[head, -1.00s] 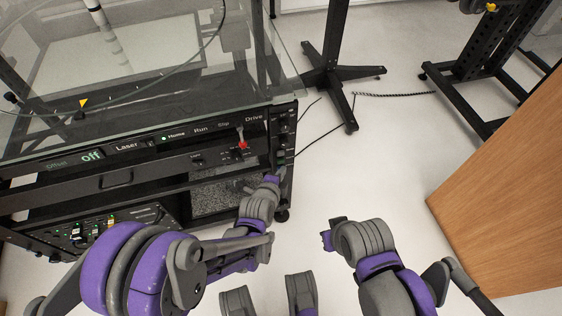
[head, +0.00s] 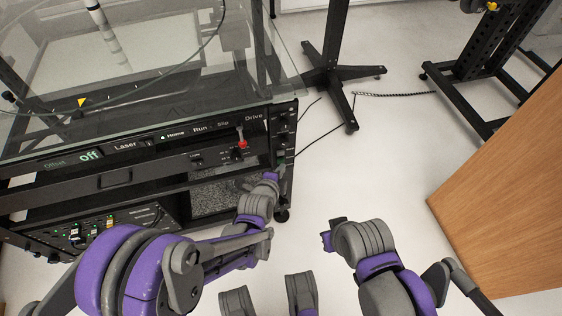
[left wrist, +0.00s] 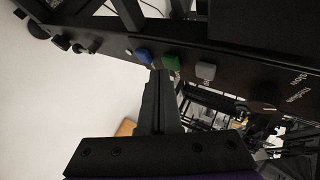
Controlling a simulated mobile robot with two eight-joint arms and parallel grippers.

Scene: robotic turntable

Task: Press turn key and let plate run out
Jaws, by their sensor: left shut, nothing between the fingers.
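The rack's control panel (head: 120,160) is at the left in the head view, with a green dot beside "Home". On its right-hand edge is a column of small keys. The left wrist view shows these as a blue key (left wrist: 144,56), a green key (left wrist: 171,62) and a grey key (left wrist: 205,71). My left gripper (left wrist: 160,76) is shut and empty, its tip just below the blue and green keys in that picture; I cannot tell whether it touches either. Part of a round clear plate (head: 140,104) shows as a curved rim. My right gripper (head: 327,240) is over the floor; its fingers are unclear.
A red-tipped lever (head: 242,144) stands out from the panel near the left gripper. A glass sheet (head: 285,85) overhangs the rack. A black stand foot (head: 340,78) and cable (head: 395,93) lie beyond. A wooden panel (head: 510,190) is at right; the floor between is clear.

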